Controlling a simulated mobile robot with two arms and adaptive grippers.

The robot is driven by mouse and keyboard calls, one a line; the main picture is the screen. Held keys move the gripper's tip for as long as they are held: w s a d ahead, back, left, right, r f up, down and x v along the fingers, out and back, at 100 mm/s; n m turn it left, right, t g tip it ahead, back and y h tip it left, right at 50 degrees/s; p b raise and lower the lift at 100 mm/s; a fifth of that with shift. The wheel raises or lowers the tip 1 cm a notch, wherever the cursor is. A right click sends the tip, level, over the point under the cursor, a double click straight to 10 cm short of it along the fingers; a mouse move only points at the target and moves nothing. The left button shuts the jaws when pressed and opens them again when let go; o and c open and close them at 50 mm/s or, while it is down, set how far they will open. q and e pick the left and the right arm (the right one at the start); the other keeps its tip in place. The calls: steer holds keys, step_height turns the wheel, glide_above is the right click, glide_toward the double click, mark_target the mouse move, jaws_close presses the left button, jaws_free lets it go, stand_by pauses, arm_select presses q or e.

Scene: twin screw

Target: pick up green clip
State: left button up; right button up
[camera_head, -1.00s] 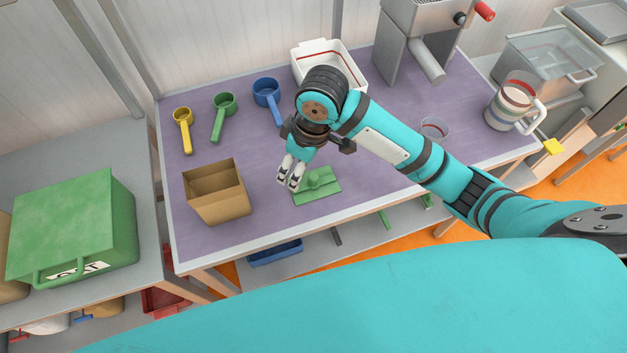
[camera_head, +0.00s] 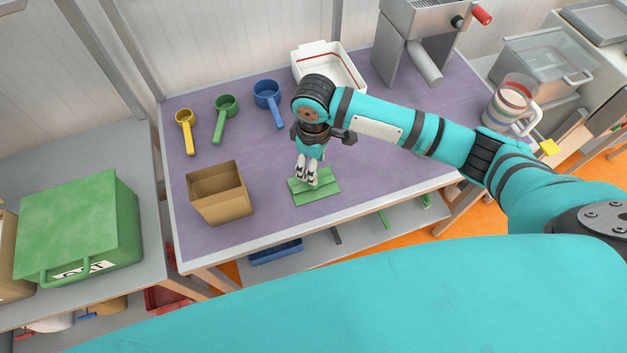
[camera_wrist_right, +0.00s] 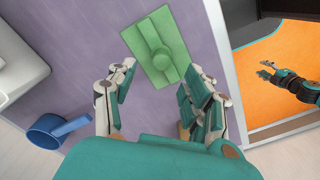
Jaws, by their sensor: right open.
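An open cardboard box (camera_head: 222,205) stands left of the clip. Yellow (camera_head: 187,132), green (camera_head: 223,118) and blue (camera_head: 267,98) scoops lie behind. A white bin (camera_head: 345,65) and a striped jug (camera_head: 510,105) are farther off. The purple table (camera_head: 245,155) is clear between box and scoops.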

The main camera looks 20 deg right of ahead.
step_height(320, 180, down, 6)
steer(key=shift+s+r+p, duration=0.1)
steer(key=shift+r+p, duration=0.15)
steer(key=shift+p, duration=0.55)
steer(key=shift+a+f, duration=0.1)
steer(key=shift+f, duration=0.35)
jaws_close()
steer(key=shift+r, duration=0.1)
